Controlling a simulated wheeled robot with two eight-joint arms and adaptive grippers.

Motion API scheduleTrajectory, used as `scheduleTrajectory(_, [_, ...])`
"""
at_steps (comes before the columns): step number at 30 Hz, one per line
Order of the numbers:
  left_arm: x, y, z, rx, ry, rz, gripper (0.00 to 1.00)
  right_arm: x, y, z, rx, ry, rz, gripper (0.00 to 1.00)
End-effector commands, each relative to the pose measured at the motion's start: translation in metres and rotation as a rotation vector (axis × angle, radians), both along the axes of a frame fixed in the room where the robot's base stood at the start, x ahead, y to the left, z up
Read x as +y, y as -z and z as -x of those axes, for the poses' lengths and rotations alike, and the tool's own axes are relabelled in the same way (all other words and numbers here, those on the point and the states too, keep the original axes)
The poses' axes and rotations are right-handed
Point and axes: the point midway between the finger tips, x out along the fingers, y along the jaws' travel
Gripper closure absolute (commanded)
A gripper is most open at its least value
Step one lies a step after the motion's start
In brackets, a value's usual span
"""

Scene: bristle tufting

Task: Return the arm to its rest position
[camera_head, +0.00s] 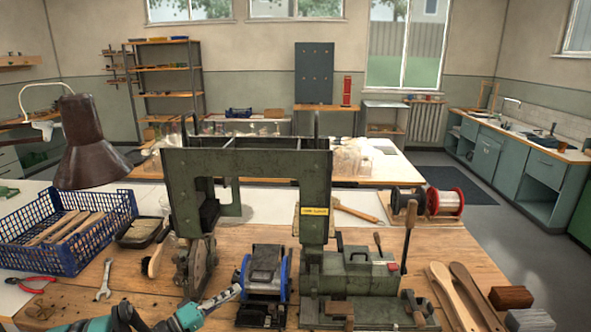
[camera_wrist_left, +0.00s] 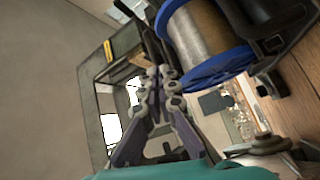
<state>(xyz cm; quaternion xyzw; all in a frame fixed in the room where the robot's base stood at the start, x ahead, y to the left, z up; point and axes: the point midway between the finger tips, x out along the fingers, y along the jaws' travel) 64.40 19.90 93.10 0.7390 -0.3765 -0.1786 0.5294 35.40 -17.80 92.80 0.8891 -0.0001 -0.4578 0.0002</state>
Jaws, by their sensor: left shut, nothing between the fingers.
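My left arm, teal with grey fingers, comes in low at the front of the workbench (camera_head: 75,290). My left gripper (camera_head: 236,291) is shut and empty, its tips beside the blue-flanged spool unit (camera_head: 265,265). In the left wrist view the closed fingers (camera_wrist_left: 158,74) show with nothing between them, and the blue-rimmed spool (camera_wrist_left: 205,35) fills the upper right close to them. I cannot tell whether the fingers touch the spool. My right gripper is not in view.
A green machine frame (camera_head: 245,160) stands behind the spool unit, with a green vise-like block (camera_head: 350,275) to the right. A blue crate (camera_head: 65,235) with wooden handles, a wrench (camera_head: 104,280) and red pliers (camera_head: 30,283) lie left. Wooden paddles (camera_head: 455,290) lie right.

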Motion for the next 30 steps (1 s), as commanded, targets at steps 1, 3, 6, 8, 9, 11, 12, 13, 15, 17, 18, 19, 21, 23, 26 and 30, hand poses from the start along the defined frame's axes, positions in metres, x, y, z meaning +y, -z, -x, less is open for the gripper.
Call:
scheduleTrajectory(1, [-0.018,-0.010,0.004,0.048,0.012,-0.060,1.00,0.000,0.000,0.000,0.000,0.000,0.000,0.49])
scheduleTrajectory(3, [-0.036,-0.015,0.012,0.114,0.017,-0.148,1.00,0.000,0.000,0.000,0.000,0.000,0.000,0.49])
scheduleTrajectory(6, [-0.058,-0.020,0.029,0.198,0.021,-0.276,1.00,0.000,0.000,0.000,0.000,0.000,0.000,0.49])
scheduleTrajectory(8, [-0.068,-0.022,0.043,0.243,0.019,-0.355,1.00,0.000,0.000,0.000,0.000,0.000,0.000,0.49])
scheduleTrajectory(9, [-0.074,-0.022,0.054,0.272,0.017,-0.409,1.00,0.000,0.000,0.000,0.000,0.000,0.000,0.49])
scheduleTrajectory(11, [-0.081,-0.023,0.072,0.310,0.010,-0.491,1.00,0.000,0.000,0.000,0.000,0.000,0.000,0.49])
scheduleTrajectory(12, [-0.084,-0.022,0.085,0.334,0.005,-0.548,1.00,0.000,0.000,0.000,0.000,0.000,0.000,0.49])
scheduleTrajectory(13, [-0.086,-0.022,0.095,0.348,0.001,-0.590,1.00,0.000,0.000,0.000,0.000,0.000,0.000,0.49])
scheduleTrajectory(15, [-0.087,-0.020,0.120,0.381,-0.012,-0.689,1.00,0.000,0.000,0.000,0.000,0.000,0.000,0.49])
scheduleTrajectory(17, [-0.086,-0.018,0.142,0.402,-0.028,-0.774,1.00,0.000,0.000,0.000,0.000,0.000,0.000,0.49])
scheduleTrajectory(18, [-0.084,-0.017,0.157,0.415,-0.038,-0.830,1.00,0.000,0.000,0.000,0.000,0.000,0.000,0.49])
scheduleTrajectory(19, [-0.082,-0.015,0.168,0.421,-0.047,-0.873,1.00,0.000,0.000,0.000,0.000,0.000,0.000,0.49])
scheduleTrajectory(21, [-0.075,-0.012,0.194,0.433,-0.070,-0.972,1.00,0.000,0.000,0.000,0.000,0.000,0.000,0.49])
scheduleTrajectory(23, [-0.068,-0.009,0.215,0.437,-0.091,-1.058,1.00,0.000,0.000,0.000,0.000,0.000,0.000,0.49])
scheduleTrajectory(26, [-0.053,-0.004,0.246,0.432,-0.127,-1.187,1.00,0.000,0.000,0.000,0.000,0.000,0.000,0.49])
scheduleTrajectory(30, [-0.035,0.001,0.275,0.412,-0.171,-1.324,1.00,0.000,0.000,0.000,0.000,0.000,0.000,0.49])
